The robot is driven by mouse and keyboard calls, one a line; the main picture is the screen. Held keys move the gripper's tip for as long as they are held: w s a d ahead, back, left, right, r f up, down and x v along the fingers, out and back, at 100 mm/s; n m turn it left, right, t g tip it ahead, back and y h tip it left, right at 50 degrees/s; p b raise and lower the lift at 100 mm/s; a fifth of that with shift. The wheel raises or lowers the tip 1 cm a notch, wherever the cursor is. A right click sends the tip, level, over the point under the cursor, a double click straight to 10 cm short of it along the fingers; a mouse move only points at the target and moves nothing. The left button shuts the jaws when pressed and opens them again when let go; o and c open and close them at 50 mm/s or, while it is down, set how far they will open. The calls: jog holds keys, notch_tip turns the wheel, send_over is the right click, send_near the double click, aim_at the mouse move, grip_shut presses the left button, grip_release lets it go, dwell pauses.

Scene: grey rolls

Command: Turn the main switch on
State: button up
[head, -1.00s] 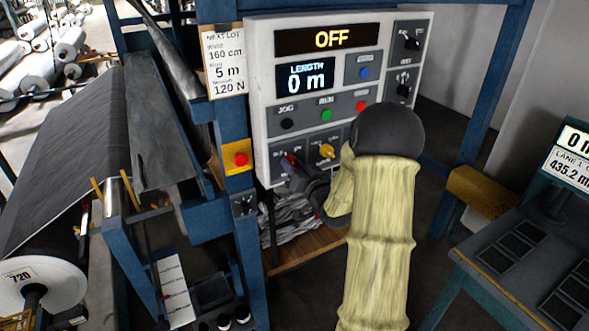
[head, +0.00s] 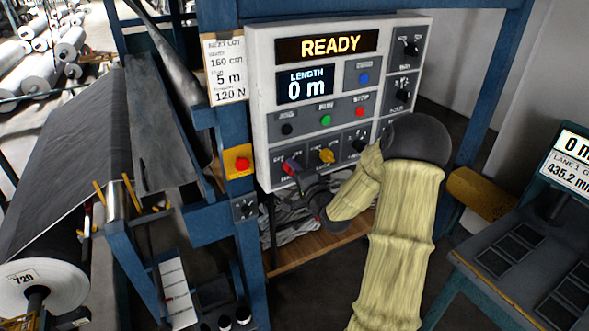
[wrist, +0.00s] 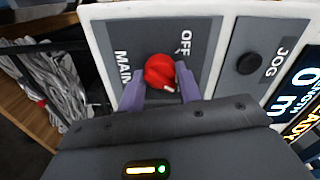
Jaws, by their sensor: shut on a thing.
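The main switch is a red rotary knob (wrist: 158,69) on a dark plate marked MAIN and OFF in the wrist view. Its white mark points toward the lower right of that picture. My gripper (wrist: 160,90) has its two purple fingers on either side of the knob and is shut on it. In the head view my gripper (head: 293,168) is at the lower left of the control panel (head: 258,100), and it mostly hides the knob there. The panel's top display (head: 326,46) reads READY in orange.
The panel also has a length display (head: 305,86) reading 0 m, a green button (head: 325,120), a red button (head: 360,112) and a yellow knob (head: 326,156) close right of my gripper. A red emergency button (head: 241,164) is on the blue post to the left.

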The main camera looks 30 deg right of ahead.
jog(key=shift+m+p, duration=0.4)
jog(key=shift+m, duration=0.7)
jog(key=o, duration=1)
jog(key=shift+s, duration=0.1)
jog(key=s+p, duration=0.1)
jog(key=s, duration=0.4)
jog(key=s+p, duration=0.2)
jog(key=s, duration=0.2)
jog(key=s+p, duration=0.2)
jog(key=s, duration=0.3)
jog(key=shift+s+d+r, duration=0.25)
jog(key=shift+s+d, duration=0.1)
jog(key=p, duration=0.4)
jog(key=shift+s+d, duration=0.2)
jog(key=shift+s, duration=0.2)
